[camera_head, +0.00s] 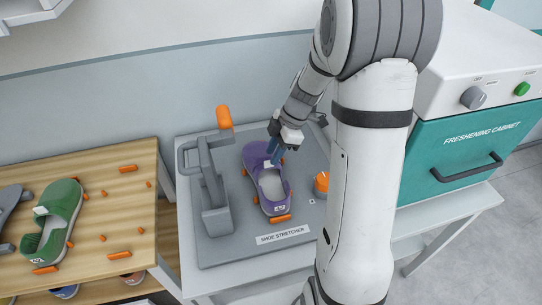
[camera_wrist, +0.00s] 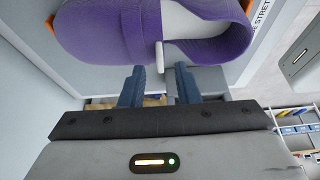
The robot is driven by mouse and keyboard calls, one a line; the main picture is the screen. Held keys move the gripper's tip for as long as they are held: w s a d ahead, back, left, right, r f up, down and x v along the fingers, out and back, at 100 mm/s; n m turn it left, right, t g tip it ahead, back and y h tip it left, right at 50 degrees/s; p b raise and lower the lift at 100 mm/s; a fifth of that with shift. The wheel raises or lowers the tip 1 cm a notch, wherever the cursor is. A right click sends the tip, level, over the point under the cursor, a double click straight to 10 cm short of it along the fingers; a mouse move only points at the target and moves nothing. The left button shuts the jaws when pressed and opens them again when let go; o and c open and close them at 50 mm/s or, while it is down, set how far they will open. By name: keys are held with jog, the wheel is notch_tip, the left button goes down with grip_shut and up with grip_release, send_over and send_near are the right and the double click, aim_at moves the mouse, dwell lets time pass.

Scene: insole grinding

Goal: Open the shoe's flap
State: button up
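The purple shoe (camera_head: 280,204) lies on the grey shoe stretcher board in the head view, marked E52 on its front end. It also fills the top of the wrist view (camera_wrist: 105,32), with a purple strap across it. A small white tab (camera_wrist: 159,55) sticks out from the strap edge toward my gripper; in the head view a white patch (camera_head: 268,163) shows near the fingers. My gripper (camera_wrist: 159,68) is open, its two blue fingers apart on either side of the tab's end. In the head view my gripper (camera_head: 275,155) is over the shoe's far part. Contact with the tab cannot be told.
The shoe stretcher's grey lever (camera_head: 208,170) with an orange handle stands left of the shoe. An orange knob (camera_head: 322,181) is at right. A wooden table (camera_head: 120,220) with a green shoe (camera_head: 60,215) is at left. The teal freshening cabinet (camera_head: 460,155) stands at right.

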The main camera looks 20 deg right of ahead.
jog(key=shift+x, duration=1.35)
jog(key=shift+c, duration=0.6)
grip_shut()
